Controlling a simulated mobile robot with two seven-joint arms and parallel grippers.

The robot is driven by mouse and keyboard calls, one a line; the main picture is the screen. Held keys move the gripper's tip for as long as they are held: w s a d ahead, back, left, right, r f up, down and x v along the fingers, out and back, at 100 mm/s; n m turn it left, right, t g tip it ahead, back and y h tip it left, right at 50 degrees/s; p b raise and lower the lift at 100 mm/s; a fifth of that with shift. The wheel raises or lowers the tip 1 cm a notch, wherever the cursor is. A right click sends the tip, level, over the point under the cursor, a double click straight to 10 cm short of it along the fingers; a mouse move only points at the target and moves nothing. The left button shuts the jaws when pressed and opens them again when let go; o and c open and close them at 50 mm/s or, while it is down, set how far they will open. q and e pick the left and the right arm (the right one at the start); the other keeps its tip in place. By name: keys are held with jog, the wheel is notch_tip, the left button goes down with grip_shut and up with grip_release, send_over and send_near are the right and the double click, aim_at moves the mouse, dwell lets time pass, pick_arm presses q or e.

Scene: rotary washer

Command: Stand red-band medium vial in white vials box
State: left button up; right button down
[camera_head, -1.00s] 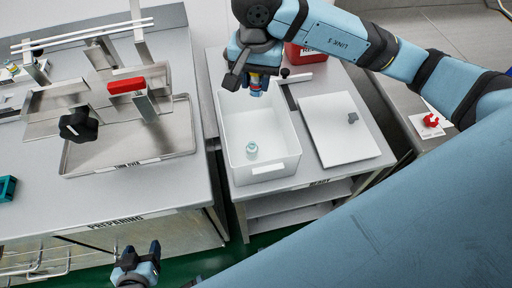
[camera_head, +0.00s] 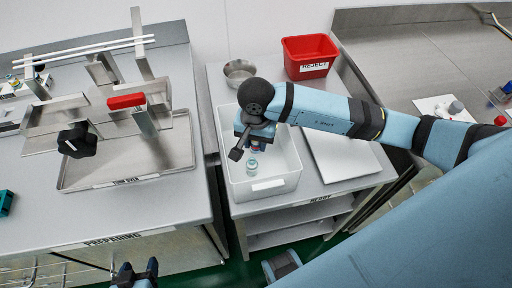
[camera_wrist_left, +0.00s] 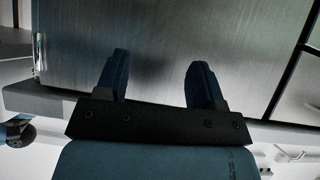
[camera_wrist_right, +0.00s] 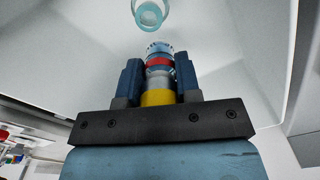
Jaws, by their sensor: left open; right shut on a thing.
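The white vials box (camera_head: 228,168) is an open tub on the middle table. My right gripper (camera_wrist_right: 158,82) is shut on the red-band medium vial (camera_wrist_right: 157,62), which shows a red band, a grey part and a yellow part in the right wrist view. In the head view my right gripper (camera_head: 254,146) is over the box, and the vial is mostly hidden by it. Another clear vial with a teal top (camera_head: 252,165) stands in the box; it also shows just beyond the held vial in the right wrist view (camera_wrist_right: 150,14). My left gripper (camera_wrist_left: 158,80) is open and empty, low in front of the tables.
A red reject bin (camera_head: 310,58) and a metal bowl (camera_head: 239,72) stand behind the box. A white board or lid (camera_head: 345,160) lies to its right. A metal tray (camera_head: 125,172) with a rack is on the left table.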

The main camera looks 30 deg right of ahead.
aim_at(256, 150)
notch_tip(256, 150, down, 4)
jog(key=shift+r, duration=0.2)
jog(key=shift+f, duration=0.2)
jog(key=c, duration=0.8)
grip_release()
